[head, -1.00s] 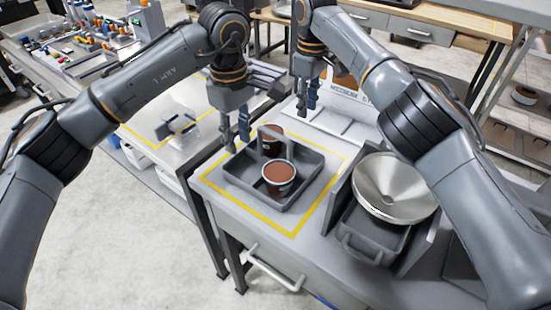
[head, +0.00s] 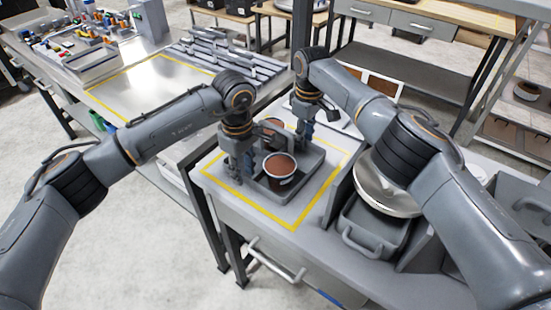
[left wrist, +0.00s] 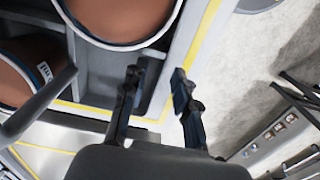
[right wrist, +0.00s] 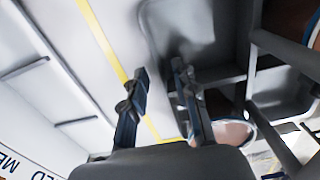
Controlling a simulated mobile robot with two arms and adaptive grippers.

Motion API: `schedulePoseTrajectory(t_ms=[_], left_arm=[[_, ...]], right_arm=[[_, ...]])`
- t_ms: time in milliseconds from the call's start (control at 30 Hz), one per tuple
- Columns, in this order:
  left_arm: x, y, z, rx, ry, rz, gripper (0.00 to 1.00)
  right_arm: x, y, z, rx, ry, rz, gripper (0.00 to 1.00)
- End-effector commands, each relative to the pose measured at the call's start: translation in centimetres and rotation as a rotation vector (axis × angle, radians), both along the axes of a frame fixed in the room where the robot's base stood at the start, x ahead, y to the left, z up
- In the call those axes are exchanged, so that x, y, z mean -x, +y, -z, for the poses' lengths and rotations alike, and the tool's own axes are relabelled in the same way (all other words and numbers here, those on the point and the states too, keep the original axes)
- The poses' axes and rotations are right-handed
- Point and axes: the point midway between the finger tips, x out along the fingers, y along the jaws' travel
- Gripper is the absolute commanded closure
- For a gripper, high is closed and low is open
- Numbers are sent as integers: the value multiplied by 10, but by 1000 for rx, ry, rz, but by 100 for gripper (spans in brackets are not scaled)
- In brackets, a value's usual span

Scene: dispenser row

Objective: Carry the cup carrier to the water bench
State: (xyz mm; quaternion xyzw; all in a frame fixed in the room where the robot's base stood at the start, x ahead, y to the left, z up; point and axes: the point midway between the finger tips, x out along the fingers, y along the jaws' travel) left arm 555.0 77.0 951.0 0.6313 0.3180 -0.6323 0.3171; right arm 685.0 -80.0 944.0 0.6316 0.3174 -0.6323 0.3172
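The cup carrier (head: 255,193) is a dark grey tray with a central handle, standing on the bench inside a yellow outline. It holds a front cup (head: 281,167) and a rear cup (head: 272,127), both with brown contents. My left gripper (head: 238,178) is at the carrier's left side. In the left wrist view its fingers (left wrist: 162,92) are apart, seemingly either side of the carrier's wall. My right gripper (head: 306,132) is low at the far right side, partly hidden. In the right wrist view its fingers (right wrist: 160,85) are apart at the carrier's edge.
A metal funnel bowl (head: 372,195) over a grey bin (head: 372,228) stands right of the carrier, partly behind my right arm. Another table (head: 150,85) at the upper left has a yellow outline with clear room, and a grey rack (head: 225,52) at its back.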

Motion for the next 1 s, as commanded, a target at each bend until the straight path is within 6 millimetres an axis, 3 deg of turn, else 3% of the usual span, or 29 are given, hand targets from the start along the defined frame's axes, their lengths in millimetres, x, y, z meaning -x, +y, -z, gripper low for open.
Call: schedulePoseTrajectory(t_ms=[433, 600, 1000], left_arm=[[0, 0, 10, 1, -1, 0, 71], [0, 0, 10, 1, -1, 0, 100], [0, -1, 8, 2, -2, 0, 100]], right_arm=[[0, 0, 10, -1, 0, -1, 71], [0, 0, 10, 0, 0, -1, 100], [0, 0, 8, 0, -1, -1, 100]])
